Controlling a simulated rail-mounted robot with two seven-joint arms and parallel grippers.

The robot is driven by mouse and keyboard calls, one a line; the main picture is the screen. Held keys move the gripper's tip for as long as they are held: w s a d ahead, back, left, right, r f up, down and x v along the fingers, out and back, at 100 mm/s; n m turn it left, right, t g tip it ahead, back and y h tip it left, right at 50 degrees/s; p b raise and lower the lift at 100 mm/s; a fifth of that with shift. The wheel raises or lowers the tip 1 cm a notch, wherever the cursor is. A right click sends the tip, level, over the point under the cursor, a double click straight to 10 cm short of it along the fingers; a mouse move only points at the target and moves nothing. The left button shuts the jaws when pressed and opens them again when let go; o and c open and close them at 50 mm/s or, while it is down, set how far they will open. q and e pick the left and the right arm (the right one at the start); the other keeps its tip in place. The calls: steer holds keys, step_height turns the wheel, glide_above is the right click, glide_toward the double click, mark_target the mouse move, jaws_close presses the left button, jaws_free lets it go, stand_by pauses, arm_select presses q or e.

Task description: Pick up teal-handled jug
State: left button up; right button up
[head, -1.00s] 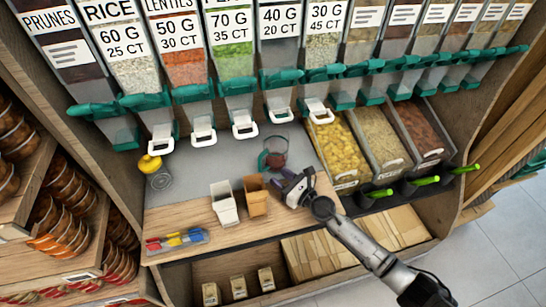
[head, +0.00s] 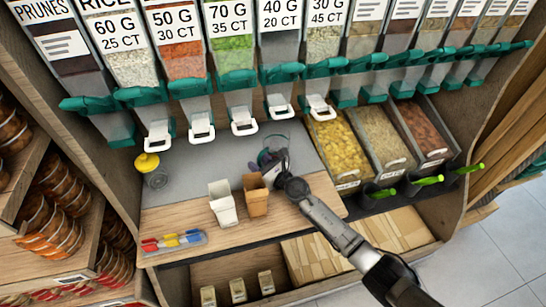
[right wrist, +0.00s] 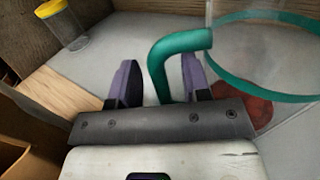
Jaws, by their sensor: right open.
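The jug (head: 281,141) is clear and stands on the grey part of the counter below the dispensers. In the right wrist view its clear body, with a teal rim (right wrist: 222,84), is at the upper right. Its teal handle (right wrist: 160,66) bends down between my right gripper's fingers (right wrist: 158,75). The purple-grey fingers are open, one on each side of the handle, which lies nearer the right finger. In the head view my right gripper (head: 270,164) is at the jug and hides part of it. A reddish patch shows through or behind the jug. My left gripper is not in view.
A white container (head: 223,204) and a brown container (head: 256,195) stand close to the left of my right wrist. A yellow-lidded jar (head: 150,168) stands farther left. Coloured markers (head: 173,241) lie near the front edge. Dispenser spouts (head: 279,107) hang above the jug.

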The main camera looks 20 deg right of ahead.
steer(key=shift+c, duration=0.3)
steer(key=c, duration=0.5)
jaws_close()
